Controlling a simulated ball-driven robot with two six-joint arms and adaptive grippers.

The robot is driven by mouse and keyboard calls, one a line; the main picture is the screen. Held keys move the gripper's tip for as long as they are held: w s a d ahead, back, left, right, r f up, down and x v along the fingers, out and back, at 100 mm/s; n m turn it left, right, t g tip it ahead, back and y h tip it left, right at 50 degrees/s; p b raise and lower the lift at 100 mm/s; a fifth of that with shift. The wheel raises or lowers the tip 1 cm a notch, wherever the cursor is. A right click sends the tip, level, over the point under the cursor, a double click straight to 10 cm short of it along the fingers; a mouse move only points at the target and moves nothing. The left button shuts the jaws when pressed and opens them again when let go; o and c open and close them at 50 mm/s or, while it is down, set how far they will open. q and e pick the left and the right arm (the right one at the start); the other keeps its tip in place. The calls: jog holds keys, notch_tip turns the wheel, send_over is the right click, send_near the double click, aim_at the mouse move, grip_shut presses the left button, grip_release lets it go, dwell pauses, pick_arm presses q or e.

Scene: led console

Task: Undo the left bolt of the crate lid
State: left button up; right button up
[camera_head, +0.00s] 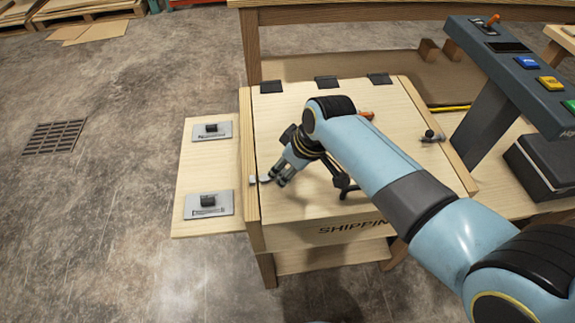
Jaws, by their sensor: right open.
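The crate lid (292,115) is a pale wooden panel lying closed on the shipping crate (322,240). The left bolt (264,180) is a small metal piece at the lid's left edge. My right gripper (284,177) reaches across the lid from the right, its fingertips just right of the left bolt. It is open; I cannot tell whether it touches the bolt. The right bolt (432,137) sits at the lid's right edge. My right arm covers the middle of the lid. A dark handle-like shape (355,190) shows beside the gripper. My left gripper is out of view.
A side board with two metal plates (209,204) adjoins the crate's left side. A dark console (520,68) with coloured buttons and an orange-tipped lever stands at the right. Dark hinges (327,82) line the lid's back edge.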

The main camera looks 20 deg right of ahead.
jog(key=shift+r, duration=0.15)
jog(key=v, duration=1.1)
jog(key=shift+s+r, duration=0.2)
jog(key=shift+r, duration=0.1)
jog(key=shift+d, duration=0.1)
